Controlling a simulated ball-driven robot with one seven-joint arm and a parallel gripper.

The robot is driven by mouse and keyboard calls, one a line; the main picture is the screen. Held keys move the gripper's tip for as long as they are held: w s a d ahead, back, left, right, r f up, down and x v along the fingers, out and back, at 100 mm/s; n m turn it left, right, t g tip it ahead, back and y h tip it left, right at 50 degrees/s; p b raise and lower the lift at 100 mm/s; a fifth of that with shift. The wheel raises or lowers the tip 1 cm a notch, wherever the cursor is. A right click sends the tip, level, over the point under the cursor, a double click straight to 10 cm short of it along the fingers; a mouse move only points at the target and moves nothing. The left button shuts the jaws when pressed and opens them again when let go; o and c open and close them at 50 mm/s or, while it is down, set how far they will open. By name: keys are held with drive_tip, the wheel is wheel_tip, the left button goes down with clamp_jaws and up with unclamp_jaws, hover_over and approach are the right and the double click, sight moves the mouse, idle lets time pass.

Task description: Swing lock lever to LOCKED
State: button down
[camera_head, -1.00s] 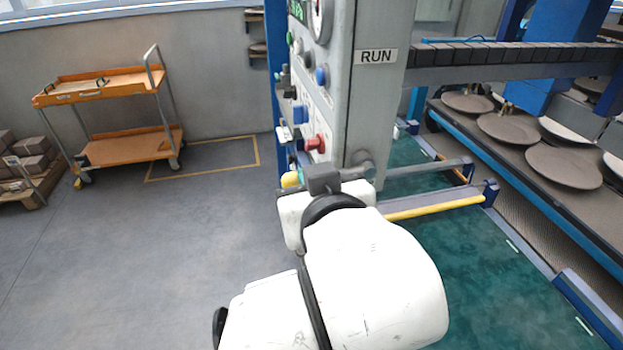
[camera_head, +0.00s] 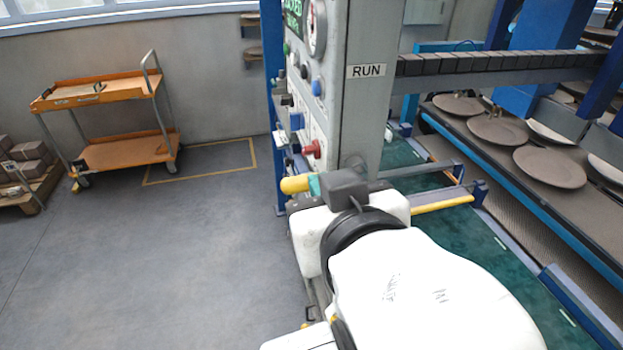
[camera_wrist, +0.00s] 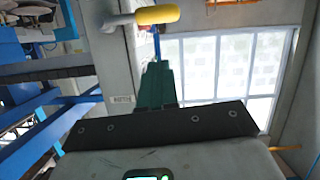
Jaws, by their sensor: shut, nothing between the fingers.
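The lock lever's yellow grip (camera_head: 295,184) shows at the cabinet's lower front in the head view, pointing left. In the wrist view the yellow grip (camera_wrist: 157,15) is at the top, joined to a pale arm (camera_wrist: 118,22) by the cabinet. My gripper (camera_wrist: 156,68) has its green fingers together, with nothing visible between them. Its tips end just below the grip in the picture; I cannot tell if they touch. In the head view my wrist hides most of the fingers and the lever's pivot.
The grey control cabinet (camera_head: 362,110) has a RUN label, several buttons and a partly cut-off green display ending in "CKED". A rail (camera_head: 440,204) and a conveyor with plates (camera_head: 550,168) lie right. An orange cart (camera_head: 125,152) stands left; the floor between is clear.

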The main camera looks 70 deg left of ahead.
drive_tip(key=v, duration=0.4)
idle(0.6)
